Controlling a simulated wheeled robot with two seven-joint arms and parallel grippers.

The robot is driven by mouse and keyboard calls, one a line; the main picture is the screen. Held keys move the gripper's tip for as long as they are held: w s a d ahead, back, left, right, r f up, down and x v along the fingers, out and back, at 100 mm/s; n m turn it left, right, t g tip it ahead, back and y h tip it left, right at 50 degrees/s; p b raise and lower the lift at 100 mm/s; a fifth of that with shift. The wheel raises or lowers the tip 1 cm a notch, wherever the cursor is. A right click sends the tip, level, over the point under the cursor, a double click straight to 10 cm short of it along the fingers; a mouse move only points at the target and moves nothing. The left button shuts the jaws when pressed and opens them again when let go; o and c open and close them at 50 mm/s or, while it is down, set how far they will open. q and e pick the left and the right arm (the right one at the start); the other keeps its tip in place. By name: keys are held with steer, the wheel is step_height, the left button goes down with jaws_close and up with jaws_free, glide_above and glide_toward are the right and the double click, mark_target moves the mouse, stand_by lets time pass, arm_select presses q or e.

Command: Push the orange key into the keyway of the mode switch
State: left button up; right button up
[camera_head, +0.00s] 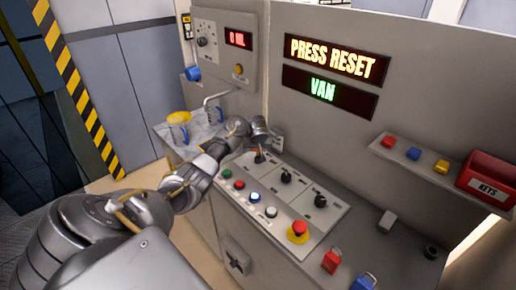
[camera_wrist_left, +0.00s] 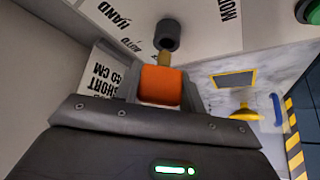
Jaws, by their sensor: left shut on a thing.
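My left gripper (camera_head: 262,137) reaches over the far left end of the sloped control panel in the head view. In the left wrist view its two fingers (camera_wrist_left: 163,90) are shut on the orange key (camera_wrist_left: 161,84). The key's brass shaft (camera_wrist_left: 164,58) points to the dark round cylinder of the mode switch (camera_wrist_left: 167,35), beside printed HAND and AUTO labels. The shaft's tip meets or overlaps the cylinder's near edge; I cannot tell how deep it sits. The key is hidden in the head view. My right gripper is not in view.
The panel (camera_head: 300,214) carries black knobs, coloured buttons and a red emergency stop (camera_head: 298,231). A shelf (camera_head: 400,163) with coloured blocks and a red KEYS box (camera_head: 487,180) is at right. Lit signs read PRESS RESET (camera_head: 330,57) and VAN (camera_head: 324,91). A side table (camera_head: 205,130) stands behind my gripper.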

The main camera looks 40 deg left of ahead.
mark_target(258, 151)
arm_select(q)
steer(key=shift+p, duration=0.3)
steer(key=shift+p, duration=0.3)
stand_by(0.8)
steer(key=shift+p, duration=0.55)
stand_by(0.6)
steer(key=shift+f+b, duration=0.8)
steer(key=shift+f, duration=0.75)
steer(key=o, duration=1)
steer(key=shift+o, duration=0.2)
